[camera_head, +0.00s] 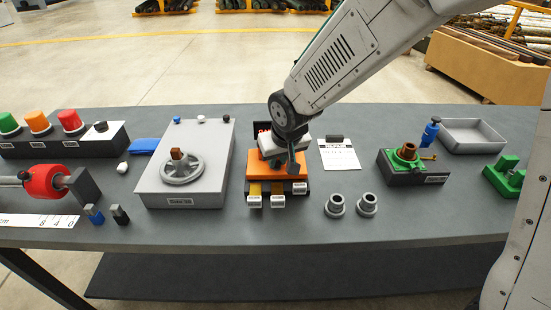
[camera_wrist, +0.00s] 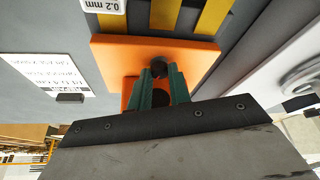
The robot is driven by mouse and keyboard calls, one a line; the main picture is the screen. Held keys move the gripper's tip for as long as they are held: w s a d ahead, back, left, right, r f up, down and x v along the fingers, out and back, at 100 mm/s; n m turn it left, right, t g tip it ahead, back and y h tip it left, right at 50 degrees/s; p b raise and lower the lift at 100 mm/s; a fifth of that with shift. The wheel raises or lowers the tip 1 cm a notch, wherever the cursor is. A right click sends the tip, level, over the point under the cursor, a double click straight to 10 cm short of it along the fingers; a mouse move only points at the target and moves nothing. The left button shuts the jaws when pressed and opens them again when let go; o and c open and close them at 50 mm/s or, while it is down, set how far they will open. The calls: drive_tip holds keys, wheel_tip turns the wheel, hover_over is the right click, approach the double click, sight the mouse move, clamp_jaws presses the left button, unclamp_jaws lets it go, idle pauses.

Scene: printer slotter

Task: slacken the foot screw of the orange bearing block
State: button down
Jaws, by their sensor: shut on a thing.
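The orange bearing block (camera_head: 258,171) stands near the middle of the bench. In the wrist view its flat orange top (camera_wrist: 118,58) fills the centre. My gripper (camera_head: 291,168) reaches down onto the block from above. In the wrist view its two green fingers (camera_wrist: 160,84) are shut on a dark round screw head (camera_wrist: 159,71) on the orange surface. The fingers hide part of the screw, and its lower part cannot be seen. My wrist hides the back of the block in the head view.
A grey box with a handwheel (camera_head: 182,168) stands left; a tag card (camera_head: 339,154), two grey bushings (camera_head: 335,205) and a green bearing block (camera_head: 405,157) lie right. The bench front is mostly clear.

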drive_tip(key=shift+n, duration=0.5)
drive_tip(key=c, duration=1.3)
unclamp_jaws()
drive_tip(key=v, duration=0.8)
drive_tip(key=shift+d, duration=0.15)
drive_tip(key=shift+f, duration=0.1)
